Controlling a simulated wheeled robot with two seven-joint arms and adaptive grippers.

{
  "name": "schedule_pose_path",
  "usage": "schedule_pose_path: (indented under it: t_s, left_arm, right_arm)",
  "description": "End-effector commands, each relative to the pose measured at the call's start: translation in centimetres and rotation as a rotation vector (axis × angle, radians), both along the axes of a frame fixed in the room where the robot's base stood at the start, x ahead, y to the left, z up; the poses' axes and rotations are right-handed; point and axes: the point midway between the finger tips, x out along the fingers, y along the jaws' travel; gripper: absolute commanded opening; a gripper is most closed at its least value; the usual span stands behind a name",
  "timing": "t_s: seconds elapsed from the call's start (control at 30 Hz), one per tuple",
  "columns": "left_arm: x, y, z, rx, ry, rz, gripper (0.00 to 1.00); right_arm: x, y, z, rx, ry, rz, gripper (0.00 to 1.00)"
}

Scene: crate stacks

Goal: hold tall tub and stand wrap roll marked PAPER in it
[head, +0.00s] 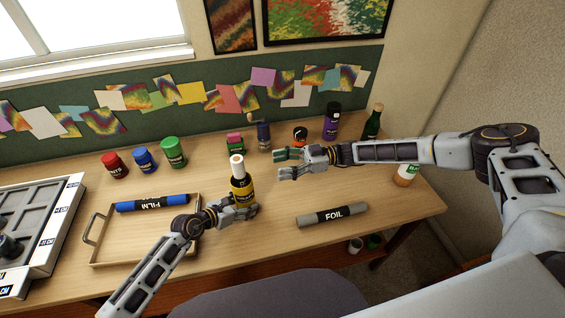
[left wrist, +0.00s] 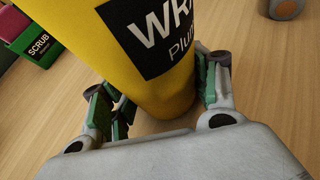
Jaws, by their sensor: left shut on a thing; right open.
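The tall yellow tub (head: 243,191) stands upright on the table with a black label; in the left wrist view the tub (left wrist: 95,62) shows part of the word "WRAP". A white roll (head: 238,168) stands up out of the tub's mouth, its lower part hidden inside. No marking on it is readable. My left gripper (head: 246,210) is shut around the lower part of the tub; its fingers (left wrist: 155,95) lie on both sides of it in the left wrist view. My right gripper (head: 279,164) is open and empty, to the right of the tub and roll, apart from them.
A grey FOIL roll (head: 332,214) lies at right. A blue FILM roll (head: 152,203) lies in a wooden tray (head: 110,263) at left. Red, blue and green jars stand behind, with several bottles and a SCRUB box (left wrist: 38,45) further back. The table between tub and FOIL roll is clear.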

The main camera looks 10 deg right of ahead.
Motion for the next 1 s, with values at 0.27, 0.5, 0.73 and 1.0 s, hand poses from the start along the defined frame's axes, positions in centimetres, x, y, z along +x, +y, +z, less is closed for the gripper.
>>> schedule_pose_path:
  t_s: [0.27, 0.5, 0.73, 1.0]
  left_arm:
    - [0.0, 0.0, 0.0, 0.0, 0.0, 0.0, 0.85]
    - [0.0, 0.0, 0.0, 0.0, 0.0, 0.0, 0.85]
    - [-0.1, 0.2, 0.1, 0.0, 0.0, 0.0, 0.85]
    - [-0.8, 1.3, 0.7, 0.001, 0.001, 0.001, 0.85]
  right_arm:
    - [0.0, 0.0, 0.0, 0.0, 0.0, 0.0, 0.58]
    - [0.0, 0.0, 0.0, 0.0, 0.0, 0.0, 0.58]
    - [0.0, 0.0, 0.0, 0.0, 0.0, 0.0, 0.58]
    - [0.0, 0.0, 0.0, 0.0, 0.0, 0.0, 0.58]
